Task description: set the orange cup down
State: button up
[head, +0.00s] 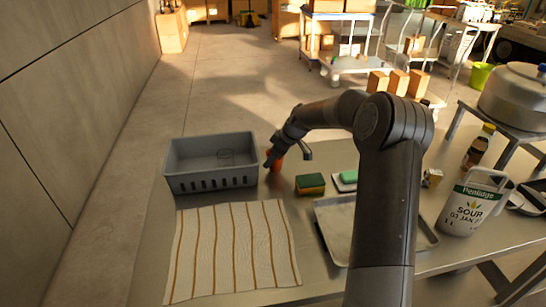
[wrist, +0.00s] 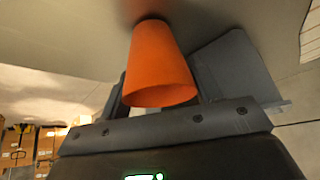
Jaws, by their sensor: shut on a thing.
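The orange cup (wrist: 159,68) is between the fingers of my gripper (wrist: 160,85) in the wrist view, with its wide end nearer the camera. My gripper is shut on it. In the head view the orange cup (head: 277,160) shows only in part, behind my gripper (head: 274,160), just right of the grey crate. It is at or close to the steel table (head: 152,245); I cannot tell whether its base touches the top.
The grey crate (head: 212,183) stands close on the left. A yellow and green sponge (head: 310,184), a green soap on a dish (head: 348,177) and a metal tray (head: 335,235) lie to the right. A striped cloth (head: 232,250) lies in front. A white jug (head: 470,203) stands far right.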

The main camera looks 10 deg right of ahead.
jog(key=o, duration=0.9)
jog(key=shift+f, duration=0.1)
jog(key=shift+o, duration=0.2)
jog(key=v, duration=1.1)
jog(key=s+a+r+m+h, duration=0.2)
jog(key=s+a+r, duration=0.3)
jog(key=s, duration=0.4)
jog(key=s+r+m+t+h, duration=0.2)
jog(key=s+m, duration=0.7)
jog(key=s, duration=2.4)
jog(key=shift+s+d+r+h, duration=0.2)
jog(key=shift+d+r+h, duration=0.25)
jog(key=shift+r, duration=0.45)
jog(key=shift+a, duration=0.1)
